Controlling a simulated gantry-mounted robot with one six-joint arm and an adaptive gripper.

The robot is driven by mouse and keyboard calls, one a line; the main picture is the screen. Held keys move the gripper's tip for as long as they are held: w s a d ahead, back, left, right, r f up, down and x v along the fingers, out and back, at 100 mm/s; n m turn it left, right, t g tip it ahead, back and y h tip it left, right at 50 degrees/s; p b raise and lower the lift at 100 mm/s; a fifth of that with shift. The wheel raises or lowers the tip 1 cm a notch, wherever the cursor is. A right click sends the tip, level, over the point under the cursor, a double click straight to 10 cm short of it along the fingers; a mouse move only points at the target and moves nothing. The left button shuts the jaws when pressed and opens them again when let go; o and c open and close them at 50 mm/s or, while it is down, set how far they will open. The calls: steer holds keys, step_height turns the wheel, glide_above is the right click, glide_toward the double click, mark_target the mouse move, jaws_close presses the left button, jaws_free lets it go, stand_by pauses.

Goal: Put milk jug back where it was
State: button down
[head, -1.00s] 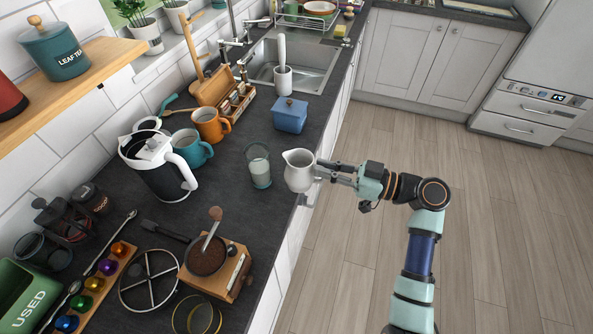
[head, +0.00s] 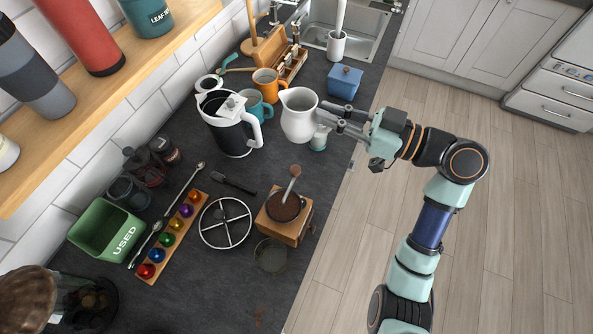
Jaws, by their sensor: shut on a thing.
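The white milk jug (head: 298,117) is held upright with its spout to the left. In the head view it stands out against the teal mug (head: 253,104) and the worktop, and it looks raised, though its exact height is hard to tell. My gripper (head: 325,113) comes in from the right and is shut on the jug's right side, where the handle is. The fingertips partly merge with the jug's edge.
The white-and-black kettle (head: 228,125) stands left of the jug, and an orange mug (head: 268,82) behind. A blue lidded box (head: 345,82) is at the back right. The coffee grinder (head: 285,215) is nearer. Bare worktop (head: 262,165) lies between kettle and grinder.

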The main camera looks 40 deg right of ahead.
step_height(320, 180, down, 20)
steer(key=shift+r, duration=0.25)
steer(key=shift+f, duration=0.2)
steer(key=c, duration=1.2)
jaws_free()
steer(key=shift+r, duration=0.35)
steer(key=b+v, duration=0.2)
steer(key=v, duration=1)
steer(key=shift+f, duration=0.2)
